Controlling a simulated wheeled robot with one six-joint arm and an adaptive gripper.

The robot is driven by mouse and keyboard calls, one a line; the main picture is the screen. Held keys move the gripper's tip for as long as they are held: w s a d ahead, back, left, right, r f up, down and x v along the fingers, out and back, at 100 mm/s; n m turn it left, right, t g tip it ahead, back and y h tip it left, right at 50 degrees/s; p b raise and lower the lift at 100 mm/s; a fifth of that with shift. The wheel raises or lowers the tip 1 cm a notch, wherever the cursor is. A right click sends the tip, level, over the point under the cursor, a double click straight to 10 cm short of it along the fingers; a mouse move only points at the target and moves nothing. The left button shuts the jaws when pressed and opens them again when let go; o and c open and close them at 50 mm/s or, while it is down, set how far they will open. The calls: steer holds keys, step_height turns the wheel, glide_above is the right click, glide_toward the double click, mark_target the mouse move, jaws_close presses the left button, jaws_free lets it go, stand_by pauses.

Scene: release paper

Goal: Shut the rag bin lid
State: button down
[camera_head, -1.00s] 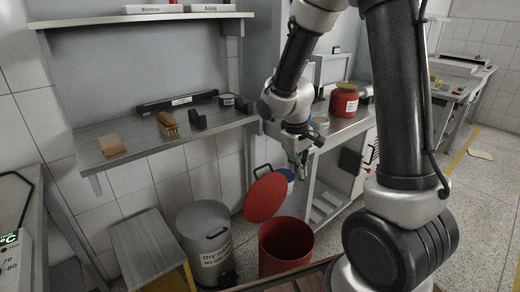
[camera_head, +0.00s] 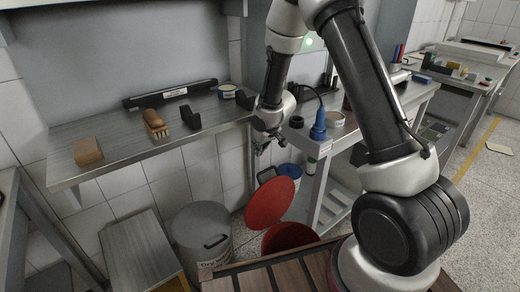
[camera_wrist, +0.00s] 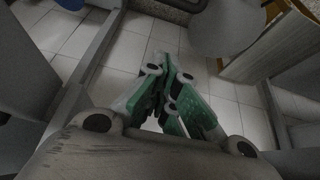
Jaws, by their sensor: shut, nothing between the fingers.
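The rag bin (camera_head: 290,236) is a red round bin on the floor, its lower part hidden by a slatted wooden surface in front. Its red lid (camera_head: 270,204) stands open, tilted up at the bin's back left, with a black handle near its top edge. My gripper (camera_head: 258,150) hangs above and slightly left of the lid, apart from it. In the wrist view my gripper's green-padded fingers (camera_wrist: 170,82) come together, with nothing seen between them. I cannot make out the red lid in the wrist view.
A grey lidded bin (camera_head: 203,238) stands left of the rag bin, beside a metal stool (camera_head: 140,252). A wall shelf (camera_head: 120,150) holds brushes and other items. A workbench (camera_head: 350,128) with a blue bottle (camera_head: 318,126) stands to the right, close to my arm. A blue tub (camera_head: 290,178) is behind the lid.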

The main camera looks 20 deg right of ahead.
step_height(320, 180, down, 7)
steer(key=shift+s+d+r, duration=0.15)
steer(key=shift+s, duration=0.25)
steer(key=shift+s, duration=0.1)
stand_by(0.3)
